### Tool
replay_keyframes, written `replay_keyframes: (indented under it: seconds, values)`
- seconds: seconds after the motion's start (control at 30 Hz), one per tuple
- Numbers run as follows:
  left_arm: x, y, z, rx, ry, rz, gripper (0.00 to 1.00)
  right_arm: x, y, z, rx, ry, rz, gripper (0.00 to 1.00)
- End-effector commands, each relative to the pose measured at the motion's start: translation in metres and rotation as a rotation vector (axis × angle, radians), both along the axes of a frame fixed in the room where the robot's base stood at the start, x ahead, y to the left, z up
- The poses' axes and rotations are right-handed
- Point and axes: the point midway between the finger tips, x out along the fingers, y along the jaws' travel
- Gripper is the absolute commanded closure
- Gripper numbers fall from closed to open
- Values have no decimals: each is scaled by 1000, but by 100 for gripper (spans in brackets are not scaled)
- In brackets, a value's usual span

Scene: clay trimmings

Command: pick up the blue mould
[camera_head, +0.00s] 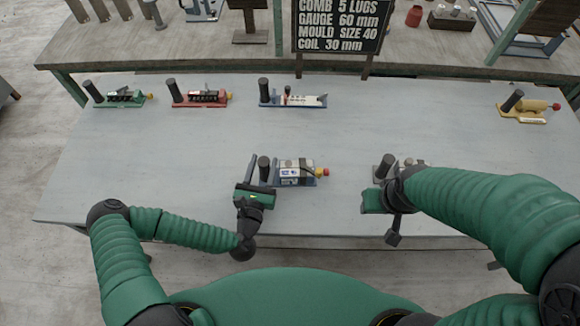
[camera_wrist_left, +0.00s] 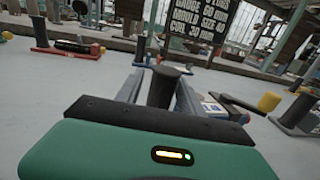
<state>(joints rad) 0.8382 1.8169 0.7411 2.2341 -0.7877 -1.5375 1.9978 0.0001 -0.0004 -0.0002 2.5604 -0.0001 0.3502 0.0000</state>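A mould with a blue base (camera_head: 318,181), a black upright handle (camera_head: 264,168), a pale labelled block and a red-yellow knob stands at the table's front middle. My left gripper (camera_head: 262,166) is at its handle, with one finger on each side. In the left wrist view the handle (camera_wrist_left: 168,84) stands between the two open fingers (camera_wrist_left: 160,90); I see no firm grip. Another mould with a blue base and white top (camera_head: 300,101) lies at the back middle. My right gripper (camera_head: 382,178) is by another mould's dark handle; its fingers are mostly hidden.
Green (camera_head: 124,98), red (camera_head: 205,99) and yellow (camera_head: 530,110) moulds stand along the back of the grey table (camera_head: 150,150). A grey mould (camera_head: 413,162) is partly hidden by my right arm. A sign (camera_head: 340,25) stands behind. The left table area is clear.

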Motion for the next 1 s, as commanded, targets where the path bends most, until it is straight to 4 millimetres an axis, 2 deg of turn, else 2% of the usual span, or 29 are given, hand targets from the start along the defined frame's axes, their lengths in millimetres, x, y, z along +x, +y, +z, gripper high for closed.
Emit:
replay_keyframes:
  seconds: [0.03, 0.3, 0.33, 1.0]
  values:
    - [1, 0, 0, 0, 1, 0, 63, 0, 0, 0, 0, 0, 0, 59]
    - [4, 1, -3, 2, 6, 1, 98, 0, 0, 0, 0, 0, 0, 59]
    - [4, 1, -3, 2, 6, 1, 100, 0, 0, 0, 0, 0, 0, 59]
    - [3, 0, -6, 3, 14, -2, 100, 0, 0, 0, 0, 0, 0, 59]
